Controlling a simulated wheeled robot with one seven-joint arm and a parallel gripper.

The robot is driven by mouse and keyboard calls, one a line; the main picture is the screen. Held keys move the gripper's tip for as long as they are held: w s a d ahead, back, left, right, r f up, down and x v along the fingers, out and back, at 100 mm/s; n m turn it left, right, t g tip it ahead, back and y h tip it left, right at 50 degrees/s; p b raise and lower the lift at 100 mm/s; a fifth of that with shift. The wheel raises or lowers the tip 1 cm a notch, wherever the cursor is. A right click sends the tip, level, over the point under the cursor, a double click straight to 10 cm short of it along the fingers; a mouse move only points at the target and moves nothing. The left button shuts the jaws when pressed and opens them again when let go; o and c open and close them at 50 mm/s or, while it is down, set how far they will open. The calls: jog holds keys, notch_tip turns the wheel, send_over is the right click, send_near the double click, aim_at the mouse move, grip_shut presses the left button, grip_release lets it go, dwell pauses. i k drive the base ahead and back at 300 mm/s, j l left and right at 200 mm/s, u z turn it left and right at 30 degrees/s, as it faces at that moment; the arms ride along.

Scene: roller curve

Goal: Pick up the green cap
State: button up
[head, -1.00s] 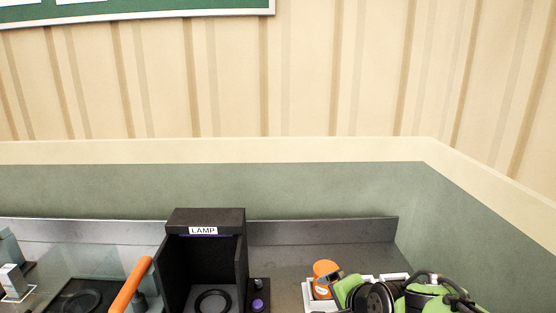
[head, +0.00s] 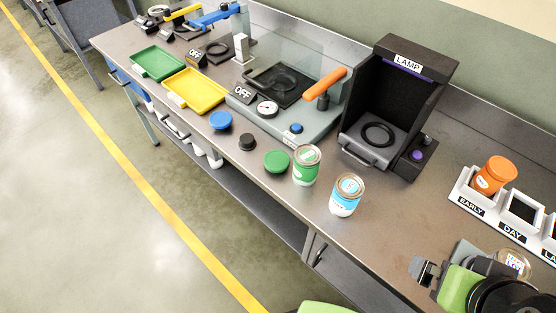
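The green cap (head: 277,161) is a round green disc lying flat on the grey bench top, near the front edge. A green-labelled can (head: 306,165) stands just to its right, very close to it. My gripper (head: 424,271) is at the lower right, over the front part of the bench and well to the right of the cap. The green and black wrist behind it is partly cut off by the frame. The fingers are small and seen at an angle, so I cannot tell how far apart they are.
A blue-labelled can (head: 347,195), a black cap (head: 247,142) and a blue cap (head: 221,120) stand near the front edge. The lamp box (head: 401,105) is behind. A white rack (head: 476,205) holds an orange container (head: 495,175). Bare bench lies right of the blue-labelled can.

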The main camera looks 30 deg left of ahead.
aim_at(275, 161)
jog(key=u, duration=1.25)
